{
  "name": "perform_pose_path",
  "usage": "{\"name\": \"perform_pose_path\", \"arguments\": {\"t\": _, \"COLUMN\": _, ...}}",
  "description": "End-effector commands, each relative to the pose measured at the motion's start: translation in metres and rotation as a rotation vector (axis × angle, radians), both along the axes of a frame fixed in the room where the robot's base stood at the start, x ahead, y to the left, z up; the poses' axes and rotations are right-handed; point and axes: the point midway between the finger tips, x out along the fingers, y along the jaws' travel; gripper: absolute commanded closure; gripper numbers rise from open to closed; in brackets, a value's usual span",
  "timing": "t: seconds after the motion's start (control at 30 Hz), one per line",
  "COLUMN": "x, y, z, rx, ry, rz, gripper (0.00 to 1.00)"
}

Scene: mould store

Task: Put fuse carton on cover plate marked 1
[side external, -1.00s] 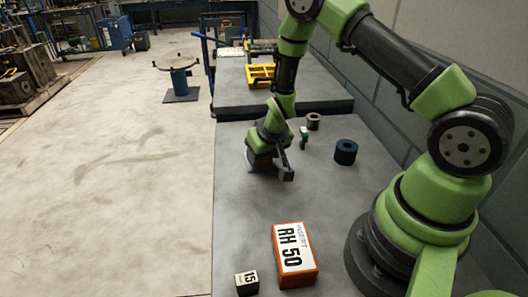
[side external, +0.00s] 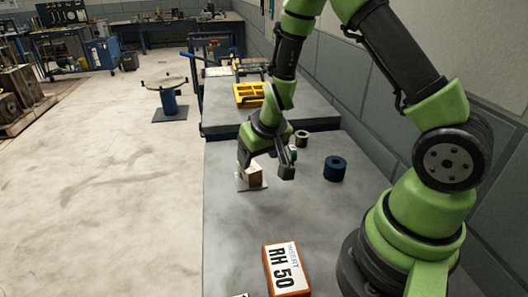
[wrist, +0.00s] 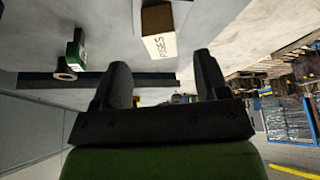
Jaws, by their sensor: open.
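The fuse carton (side external: 254,175) is a small brown box with a white label. In the wrist view the carton (wrist: 156,18) shows the lettering on its label. It appears to rest on a thin white plate (side external: 243,186), likely the cover plate; I cannot make out a number on it. My gripper (side external: 266,165) is open and empty, just above the carton. Its two fingers stand apart in the wrist view (wrist: 160,68), with the carton beyond their tips.
A blue ring (side external: 335,170) and a brown ring (side external: 302,139) stand to the right on the grey bench. A green and white item (wrist: 76,50) is close to my gripper. An orange RH 50 box (side external: 285,270) lies in front. The bench between is clear.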

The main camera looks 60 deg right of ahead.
Motion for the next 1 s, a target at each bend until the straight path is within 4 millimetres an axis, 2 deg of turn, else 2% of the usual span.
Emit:
{"name": "perform_pose_path", "arguments": {"t": 0.13, "x": 0.002, "y": 0.012, "z": 0.035, "rx": 0.044, "ry": -0.049, "rz": 0.011, "gripper": 0.32}}
{"name": "perform_pose_path", "arguments": {"t": 0.27, "x": -0.006, "y": 0.032, "z": 0.089, "rx": 0.119, "ry": -0.115, "rz": 0.038, "gripper": 0.32}}
{"name": "perform_pose_path", "arguments": {"t": 0.4, "x": -0.034, "y": 0.055, "z": 0.146, "rx": 0.194, "ry": -0.173, "rz": 0.075, "gripper": 0.32}}
{"name": "perform_pose_path", "arguments": {"t": 0.47, "x": -0.05, "y": 0.063, "z": 0.166, "rx": 0.218, "ry": -0.192, "rz": 0.088, "gripper": 0.32}}
{"name": "perform_pose_path", "arguments": {"t": 0.6, "x": -0.094, "y": 0.077, "z": 0.202, "rx": 0.259, "ry": -0.227, "rz": 0.114, "gripper": 0.32}}
{"name": "perform_pose_path", "arguments": {"t": 0.8, "x": -0.15, "y": 0.086, "z": 0.223, "rx": 0.284, "ry": -0.255, "rz": 0.121, "gripper": 0.32}}
{"name": "perform_pose_path", "arguments": {"t": 0.9, "x": -0.166, "y": 0.087, "z": 0.226, "rx": 0.288, "ry": -0.261, "rz": 0.117, "gripper": 0.32}}
{"name": "perform_pose_path", "arguments": {"t": 1.0, "x": -0.174, "y": 0.087, "z": 0.226, "rx": 0.291, "ry": -0.262, "rz": 0.113, "gripper": 0.32}}
